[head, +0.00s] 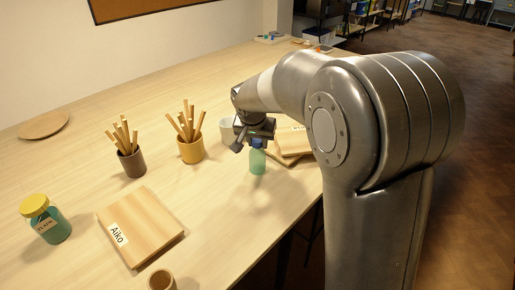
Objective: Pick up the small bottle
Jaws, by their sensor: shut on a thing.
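The small bottle (258,164) is green and translucent with a blue cap, and hangs upright below my gripper (257,141) right of the picture's middle. My gripper is shut on it near the cap. A soft shadow lies on the table (232,224) below and in front of the bottle, so it seems to be a little above the wood, though the gap is hard to judge. The fingertips are small and partly hidden by the wrist and the cap.
A white cup (226,130) and wooden boards (292,141) stand close behind the bottle. Two cups of sticks, dark (132,163) and yellow (190,150), stand left. A yellow-lidded jar (45,219), the "Aiko" board (141,226) and a small cup (161,281) are nearer. The front middle is clear.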

